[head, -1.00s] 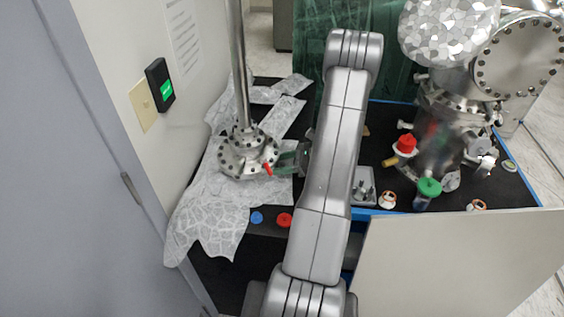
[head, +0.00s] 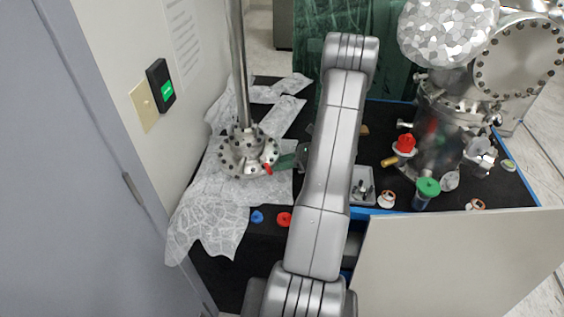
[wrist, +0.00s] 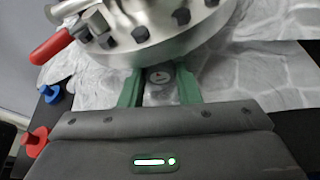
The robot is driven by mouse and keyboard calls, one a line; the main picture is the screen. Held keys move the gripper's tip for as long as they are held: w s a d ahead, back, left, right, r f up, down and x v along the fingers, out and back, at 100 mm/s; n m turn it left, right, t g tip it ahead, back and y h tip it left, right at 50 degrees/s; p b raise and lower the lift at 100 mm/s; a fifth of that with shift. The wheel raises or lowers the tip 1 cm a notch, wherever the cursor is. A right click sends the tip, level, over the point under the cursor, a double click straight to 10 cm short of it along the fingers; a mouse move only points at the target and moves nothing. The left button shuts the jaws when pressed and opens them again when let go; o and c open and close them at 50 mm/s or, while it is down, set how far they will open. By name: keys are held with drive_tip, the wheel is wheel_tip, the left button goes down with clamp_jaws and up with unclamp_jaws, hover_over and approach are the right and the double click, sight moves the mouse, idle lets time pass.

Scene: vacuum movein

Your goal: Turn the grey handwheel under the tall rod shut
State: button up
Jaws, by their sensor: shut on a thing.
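The tall grey rod (head: 240,75) rises from a bolted steel flange (head: 240,165) on the left of the bench. The flange also fills the top of the wrist view (wrist: 145,35). A small grey handwheel (wrist: 158,82) shows just below the flange rim in the wrist view, between my two green fingers. My gripper (wrist: 160,88) is shut on it. In the head view my gripper (head: 285,161) reaches the flange's right side, and the handwheel cannot be made out there. The fingers cover the wheel's sides.
A red lever (wrist: 50,47) sticks out from the flange close to my gripper. A blue knob (head: 257,217) and a red knob (head: 284,219) stand at the bench front. Crumpled foil (head: 205,215) lies under the flange. A steel chamber (head: 440,130) stands at right.

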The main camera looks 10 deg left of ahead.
idle(0.3)
drive_tip(key=o, duration=1)
drive_tip(key=shift+c, duration=0.2)
drive_tip(key=shift+d, duration=0.1)
drive_tip(key=b+v, duration=0.3)
drive_tip(key=v, duration=1)
drive_tip(key=shift+d+r, duration=0.15)
drive_tip(key=shift+d, duration=0.15)
drive_tip(key=shift+w+a, duration=0.1)
drive_tip(key=shift+w, duration=0.05)
